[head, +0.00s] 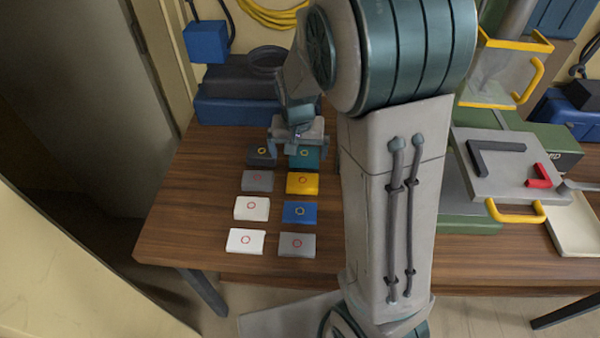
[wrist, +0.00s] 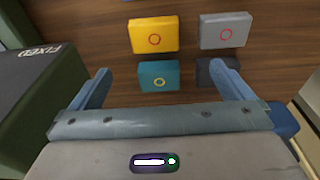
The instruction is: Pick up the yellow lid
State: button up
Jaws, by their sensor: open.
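The yellow lid (head: 302,183) lies flat on the table in the right column of lids, second from the back. It also shows in the wrist view (wrist: 153,34) at the top middle, with a red ring on its top. My gripper (head: 297,150) is open and empty over the back row, by the teal lid (head: 304,155) and the dark lid (head: 262,154). In the wrist view my gripper (wrist: 164,80) has its fingers wide apart, with the teal lid (wrist: 159,75) between them. The yellow lid is beyond the fingertips, apart from them.
A grey lid (head: 258,181) is left of the yellow one, and a blue lid (head: 300,212) is in front of it. White lids (head: 252,208) and another grey lid (head: 297,245) lie nearer. Blue boxes (head: 240,108) stand behind. A green machine (wrist: 40,100) is left in the wrist view.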

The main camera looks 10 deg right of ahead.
send_over(303, 180)
jog(key=f, duration=0.8)
jog(key=shift+s+a+f, duration=0.2)
jog(key=shift+s+a, duration=0.15)
jog(key=shift+a, duration=0.05)
jog(key=shift+w+d+f+p, duration=0.1)
jog(key=shift+f+p, duration=0.2)
jog(key=shift+f, duration=0.55)
jog(key=shift+w+d+f+p, duration=0.15)
jog(key=shift+f+p, duration=0.1)
jog(key=shift+f, duration=0.6)
jog(key=shift+w+d+f+p, duration=0.1)
jog(key=shift+f+p, duration=0.2)
jog(key=shift+f, duration=0.55)
jog(key=c, duration=0.9)
